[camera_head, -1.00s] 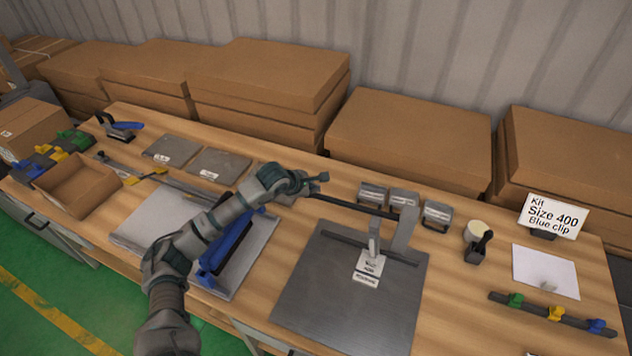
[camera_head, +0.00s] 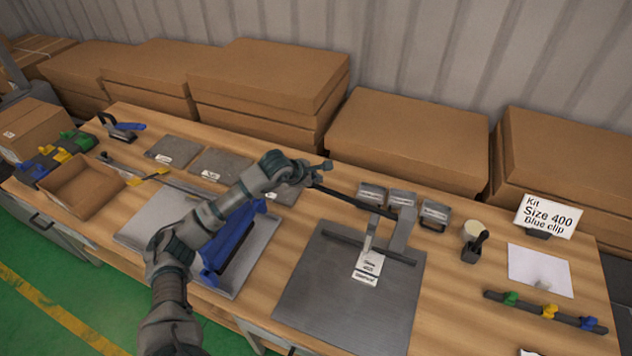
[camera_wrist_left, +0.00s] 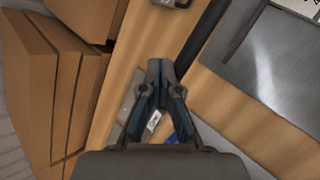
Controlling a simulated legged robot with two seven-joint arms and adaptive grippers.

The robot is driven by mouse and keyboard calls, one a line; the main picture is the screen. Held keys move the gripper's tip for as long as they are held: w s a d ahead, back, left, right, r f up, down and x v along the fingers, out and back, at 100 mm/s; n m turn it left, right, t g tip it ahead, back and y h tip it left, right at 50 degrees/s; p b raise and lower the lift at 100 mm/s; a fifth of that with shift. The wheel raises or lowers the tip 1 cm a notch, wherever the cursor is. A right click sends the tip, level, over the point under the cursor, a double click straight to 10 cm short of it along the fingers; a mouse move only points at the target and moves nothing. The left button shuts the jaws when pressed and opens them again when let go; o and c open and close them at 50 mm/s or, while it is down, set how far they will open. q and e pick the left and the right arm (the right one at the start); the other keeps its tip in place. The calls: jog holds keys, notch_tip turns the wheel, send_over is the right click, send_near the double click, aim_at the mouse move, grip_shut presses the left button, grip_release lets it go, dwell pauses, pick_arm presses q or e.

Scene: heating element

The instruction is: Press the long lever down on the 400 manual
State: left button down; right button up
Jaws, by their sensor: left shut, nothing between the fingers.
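The 400 manual is a grey flat plate (camera_head: 345,300) with a labelled upright at its middle, right of the blue device. Its long dark lever (camera_head: 352,200) runs from a post at the plate's back right toward the left, and seems to stand clear of the table. My left gripper (camera_head: 322,168) is at the lever's free left end, and whether they touch is unclear. In the left wrist view, the shut, empty fingers (camera_wrist_left: 160,70) point toward a dark bar (camera_wrist_left: 208,38), likely the lever, beside the plate (camera_wrist_left: 265,60). My right gripper is not in view.
A blue-handled device (camera_head: 232,245) lies partly behind my left arm. Several small grey blocks (camera_head: 402,200) sit behind the lever. A Kit Size 400 Blue clip sign (camera_head: 548,216) and a clip rail (camera_head: 545,311) are at right. Cardboard boxes (camera_head: 408,135) line the back.

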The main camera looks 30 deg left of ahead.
pick_arm(q)
jog(key=shift+d+r, duration=0.1)
jog(key=shift+r, duration=0.4)
jog(key=shift+d+r+p, duration=0.2)
jog(key=shift+r+p, duration=1.4)
jog(key=shift+r, duration=0.95)
jog(key=shift+f, duration=0.1)
